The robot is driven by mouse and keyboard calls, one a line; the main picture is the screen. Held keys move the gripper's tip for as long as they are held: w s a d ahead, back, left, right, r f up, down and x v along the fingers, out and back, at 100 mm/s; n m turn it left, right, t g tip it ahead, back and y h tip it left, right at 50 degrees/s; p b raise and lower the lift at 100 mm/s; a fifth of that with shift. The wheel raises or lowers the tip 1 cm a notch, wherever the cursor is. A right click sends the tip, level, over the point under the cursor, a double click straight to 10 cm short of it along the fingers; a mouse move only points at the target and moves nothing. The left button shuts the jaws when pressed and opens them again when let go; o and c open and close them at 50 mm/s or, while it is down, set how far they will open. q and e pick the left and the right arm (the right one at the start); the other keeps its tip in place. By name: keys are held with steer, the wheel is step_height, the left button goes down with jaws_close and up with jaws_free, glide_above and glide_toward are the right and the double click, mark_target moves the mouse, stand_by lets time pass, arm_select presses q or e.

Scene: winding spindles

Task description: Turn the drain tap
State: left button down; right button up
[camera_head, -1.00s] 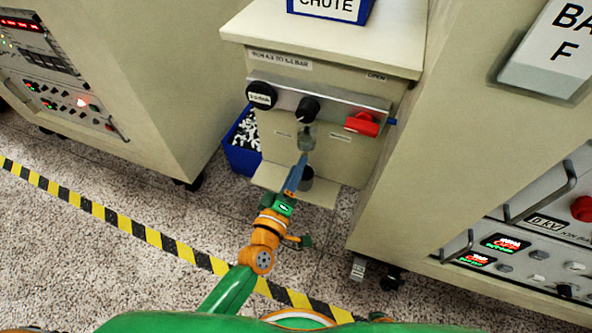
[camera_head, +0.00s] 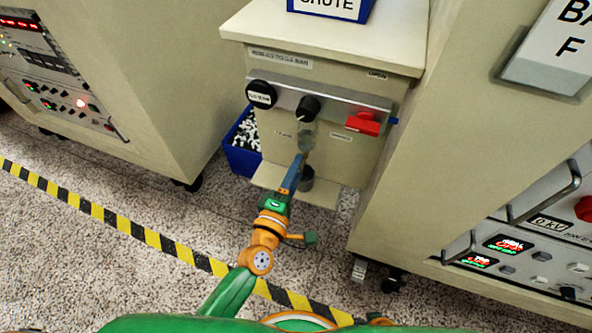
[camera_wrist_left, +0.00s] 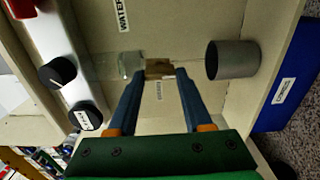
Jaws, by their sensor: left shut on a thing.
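The drain tap is a small brownish piece (camera_wrist_left: 158,69) below a clear bowl (camera_wrist_left: 130,64) in the left wrist view. The clear bowl (camera_head: 307,135) hangs under a black knob (camera_head: 308,108) on the cabinet front. My left gripper (camera_head: 300,158) reaches up to the bowl's lower end, and its two blue fingers (camera_wrist_left: 160,74) are shut on the drain tap. The fingers hide part of it, and its turn angle is hard to tell. A grey cup (camera_wrist_left: 232,60) stands below, partly behind my gripper in the head view (camera_head: 306,181). My right gripper is not in view.
A round black gauge (camera_head: 261,94) and a red handle (camera_head: 363,123) flank the knob. A blue bin (camera_head: 243,150) with black and white pieces stands left of the cabinet. Large cabinets rise on both sides. Striped tape (camera_head: 120,223) crosses the floor.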

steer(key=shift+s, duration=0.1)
arm_select(q)
steer(key=shift+c, duration=1.6)
jaws_free()
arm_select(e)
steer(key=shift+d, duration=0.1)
arm_select(q)
steer(key=p+v, duration=0.1)
steer(key=v, duration=0.6)
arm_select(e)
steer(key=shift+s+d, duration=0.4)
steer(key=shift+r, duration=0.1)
